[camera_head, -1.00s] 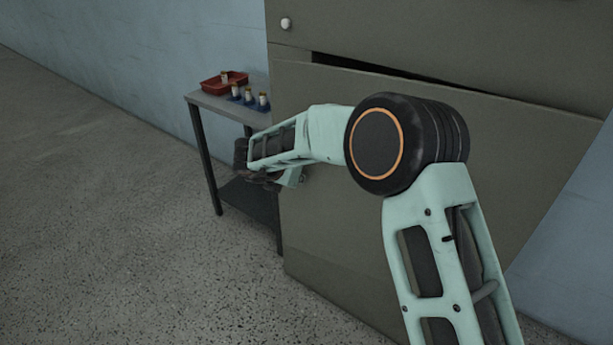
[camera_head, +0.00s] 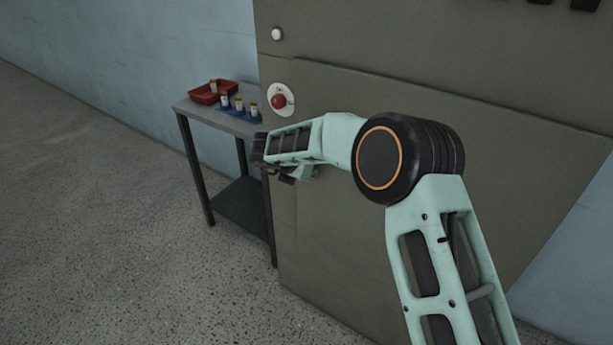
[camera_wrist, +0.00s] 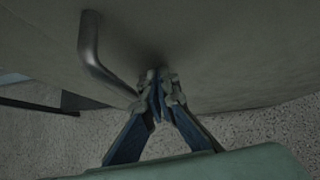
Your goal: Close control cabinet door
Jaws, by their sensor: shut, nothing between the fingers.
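The grey-green control cabinet (camera_head: 340,35) stands in the middle and right of the head view. Its door (camera_head: 330,240) looks flush or nearly flush with the front, with no dark gap along its top edge. My gripper (camera_head: 272,168) is in front of the door's left part, partly hidden by my own wrist. In the wrist view my gripper's fingers (camera_wrist: 159,88) are shut and empty, with tips at or very near the door panel (camera_wrist: 215,55).
A red button (camera_head: 279,101) on a pale plate and a white knob (camera_head: 277,34) are on the cabinet's left side. A small table (camera_head: 185,105) with a red tray (camera_head: 203,97) and several small bottles stands left of the cabinet. The floor at left is clear.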

